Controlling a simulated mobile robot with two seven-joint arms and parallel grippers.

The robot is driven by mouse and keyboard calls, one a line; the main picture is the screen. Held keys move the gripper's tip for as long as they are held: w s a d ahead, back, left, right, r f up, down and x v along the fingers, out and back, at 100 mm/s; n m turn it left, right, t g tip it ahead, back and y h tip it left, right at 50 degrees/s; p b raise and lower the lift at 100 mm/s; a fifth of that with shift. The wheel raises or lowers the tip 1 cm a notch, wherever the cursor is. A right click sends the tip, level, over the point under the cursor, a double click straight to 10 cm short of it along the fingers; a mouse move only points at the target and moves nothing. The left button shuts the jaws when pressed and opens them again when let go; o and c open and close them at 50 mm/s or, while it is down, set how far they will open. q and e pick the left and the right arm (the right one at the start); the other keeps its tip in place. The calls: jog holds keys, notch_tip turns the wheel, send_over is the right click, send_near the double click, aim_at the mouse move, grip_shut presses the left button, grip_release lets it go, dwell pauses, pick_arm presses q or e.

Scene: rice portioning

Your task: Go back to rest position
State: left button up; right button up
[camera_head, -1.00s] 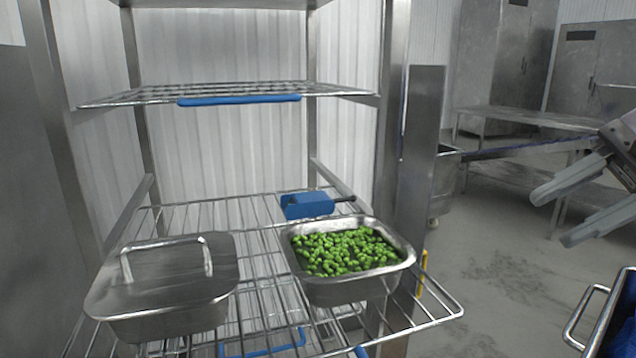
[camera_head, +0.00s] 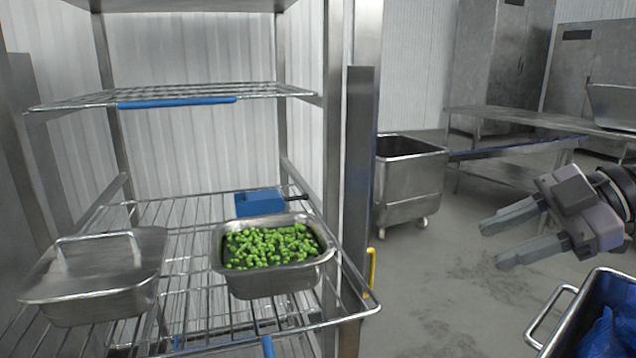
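My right gripper (camera_head: 508,238) is at the right of the head view. Its two grey fingers point left and stand apart with nothing between them, so it is open and empty. It is in the air, right of the wire rack and above the floor, clear of every object. My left gripper is out of view. On the rack's lower wire shelf (camera_head: 180,262) stands an open steel pan (camera_head: 275,281) of green peas (camera_head: 268,246). A lidded steel pan (camera_head: 97,272) stands to its left. A blue scoop (camera_head: 260,203) lies behind the pea pan.
The rack's upright post (camera_head: 357,190) stands between the shelf and my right gripper. A steel bin (camera_head: 567,320) with a handle and blue contents is below the gripper. A wheeled steel cart (camera_head: 408,186) and a steel table (camera_head: 545,121) stand farther back. Floor between is open.

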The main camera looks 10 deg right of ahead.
jog(key=w+a+f+m+t+h, duration=0.1)
jog(key=w+f+m, duration=0.15)
jog(key=f, duration=0.65)
jog(key=w+a+f+m+t+h+p, duration=0.1)
jog(key=f+m, duration=0.3)
jog(key=f, duration=0.5)
jog(key=w+a+f+m+t+h, duration=0.15)
jog(key=f+m, duration=0.25)
jog(key=f, duration=0.5)
jog(key=s+a+f+m+t+h+p, duration=0.1)
jog(key=s+a+f+m+h, duration=0.1)
jog(key=s+a+f, duration=0.2)
jog(key=s+a+f+m+h, duration=0.2)
jog(key=s+a+f+m, duration=0.1)
jog(key=s+f, duration=0.8)
jog(key=shift+s+a+f+t+p, duration=0.15)
jog(key=shift+s+a+t+p, duration=0.2)
jog(key=shift+a, duration=0.3)
